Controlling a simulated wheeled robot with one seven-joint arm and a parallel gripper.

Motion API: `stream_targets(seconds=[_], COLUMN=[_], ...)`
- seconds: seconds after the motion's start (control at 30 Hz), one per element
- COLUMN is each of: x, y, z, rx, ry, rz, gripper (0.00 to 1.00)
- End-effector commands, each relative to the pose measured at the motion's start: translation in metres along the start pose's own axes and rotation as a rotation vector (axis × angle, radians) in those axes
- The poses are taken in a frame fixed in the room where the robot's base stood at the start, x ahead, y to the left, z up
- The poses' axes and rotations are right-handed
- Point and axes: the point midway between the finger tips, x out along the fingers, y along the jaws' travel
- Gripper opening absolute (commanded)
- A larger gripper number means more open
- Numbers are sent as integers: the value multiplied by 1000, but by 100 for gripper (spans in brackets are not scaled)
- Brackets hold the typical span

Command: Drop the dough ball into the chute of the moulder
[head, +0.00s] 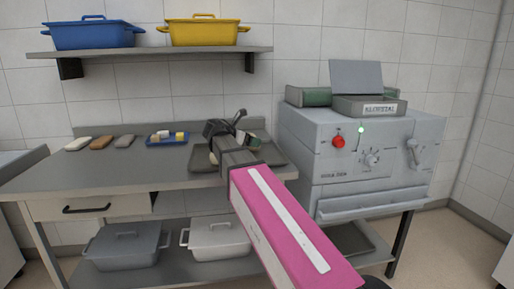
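The moulder (325,145) is the grey machine at the right. On its top is an open chute or hopper (368,106) with a dark rim, a label in front and an upright grey plate behind. My gripper (215,141) is over the dark tray (275,155) on the worktable, left of the moulder and apart from it. My own arm and wrist hide much of the tray and the fingertips. A small pale patch (213,158) beside the wrist may be the dough ball; I cannot tell whether it is held.
The worktable (120,177) also bears several loaf-like pieces (101,142) and a small blue tray (167,140) with blocks. A wall shelf (150,52) above holds a blue bin (93,34) and a yellow bin (204,32). The moulder's front has a red button (338,141) and a lit green lamp.

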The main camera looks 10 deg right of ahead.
Motion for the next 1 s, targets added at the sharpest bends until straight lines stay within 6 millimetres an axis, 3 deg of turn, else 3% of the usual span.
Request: stream_targets(seconds=[0.03, 0.2, 0.4, 0.6, 1.0], x=[-15, -52, -78, -88, -88], y=[2, 6, 9, 10, 9], z=[2, 8, 12, 14, 14], rx=[1, 0, -1, 0, 0], ry=[-1, -2, -1, -1, -1], rz=[3, 2, 0, 0, -1], gripper=[60, 60, 60, 60, 60])
